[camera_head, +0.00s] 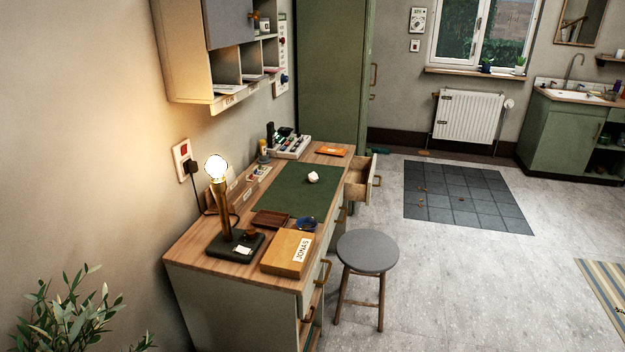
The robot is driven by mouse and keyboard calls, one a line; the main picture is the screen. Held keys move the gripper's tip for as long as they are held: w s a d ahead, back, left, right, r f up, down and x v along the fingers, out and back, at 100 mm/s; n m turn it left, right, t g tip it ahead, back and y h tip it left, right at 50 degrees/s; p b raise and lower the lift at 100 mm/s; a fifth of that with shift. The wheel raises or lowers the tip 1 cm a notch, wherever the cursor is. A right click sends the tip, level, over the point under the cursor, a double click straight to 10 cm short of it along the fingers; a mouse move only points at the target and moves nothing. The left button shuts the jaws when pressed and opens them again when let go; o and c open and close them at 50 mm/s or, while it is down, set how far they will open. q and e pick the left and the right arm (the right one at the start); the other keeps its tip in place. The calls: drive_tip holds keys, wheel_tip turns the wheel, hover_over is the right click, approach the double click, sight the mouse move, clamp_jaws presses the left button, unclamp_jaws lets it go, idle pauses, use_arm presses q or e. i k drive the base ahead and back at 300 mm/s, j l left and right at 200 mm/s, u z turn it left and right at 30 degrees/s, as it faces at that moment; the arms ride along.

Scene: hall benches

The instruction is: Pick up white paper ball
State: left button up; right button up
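A small crumpled white paper ball (313,177) lies on the green desk mat (290,200), toward its right side. The mat covers the middle of the wooden desk (195,240). Nothing touches the ball, and its top and front are in plain view. Neither of my grippers shows in the head view.
On the desk stand a lit lamp (226,215), a wooden box (287,253), a brown tray (270,219) and a blue dish (304,224). A drawer (360,182) stands open at the far end. A grey stool (367,252) stands beside the desk.

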sight(312, 177)
drive_tip(key=k+l+z, duration=0.1)
drive_tip(key=l, duration=0.15)
drive_tip(key=k+l+z, duration=0.1)
drive_tip(key=l, duration=0.15)
drive_tip(key=i+l+z, duration=0.25)
drive_tip(key=i+l, duration=0.15)
drive_tip(key=i, duration=0.15)
drive_tip(key=i+l+z, duration=0.25)
drive_tip(key=i, duration=0.3)
drive_tip(key=i+l+z, duration=0.25)
drive_tip(key=i, duration=0.3)
drive_tip(key=i+z, duration=0.25)
drive_tip(key=i, duration=0.35)
drive_tip(key=i+u, duration=0.3)
drive_tip(key=i, duration=0.15)
drive_tip(key=i+l+u, duration=0.25)
drive_tip(key=i, duration=0.25)
drive_tip(key=i+l+u, duration=0.1)
drive_tip(key=i+u, duration=0.2)
drive_tip(key=i, duration=0.15)
drive_tip(key=i+l+u, duration=0.25)
drive_tip(key=i+l, duration=0.05)
drive_tip(key=i, duration=0.1)
